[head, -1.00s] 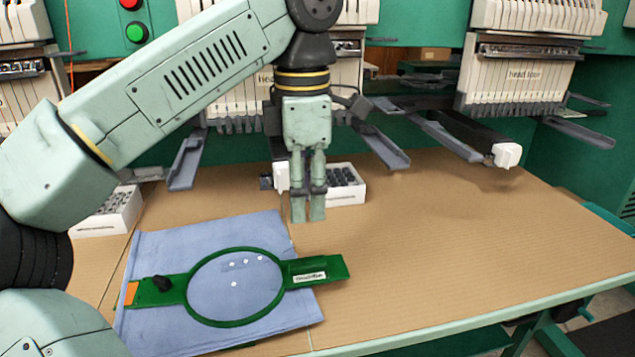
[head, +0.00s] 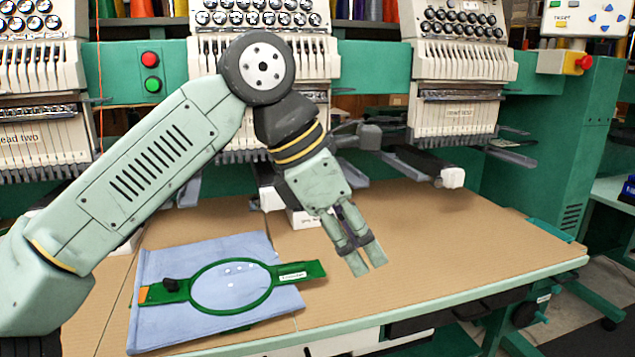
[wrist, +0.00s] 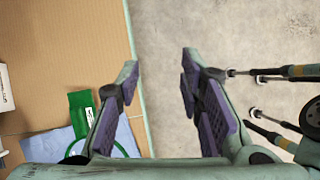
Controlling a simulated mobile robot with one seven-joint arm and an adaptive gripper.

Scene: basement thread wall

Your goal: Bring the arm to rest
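My gripper (head: 366,262) hangs tilted above the right part of the brown table, pointing down and to the right, clear of the green hoop. In the wrist view its two fingers (wrist: 160,65) stand apart with nothing between them, over the table's edge and the concrete floor. My arm reaches in from the left of the head view, its elbow bent high in front of the machine heads. The green hoop (head: 190,291) lies on the blue cloth (head: 160,335) at the table's left. The wrist view shows part of the hoop (wrist: 82,104) at the lower left.
The brown tabletop (head: 460,240) is bare at the right. Embroidery machine heads (head: 455,110) stand along the back, with a grey arm ending in a white block (head: 452,177) jutting out. A red button (head: 149,59) and a green button (head: 152,85) sit on the green panel.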

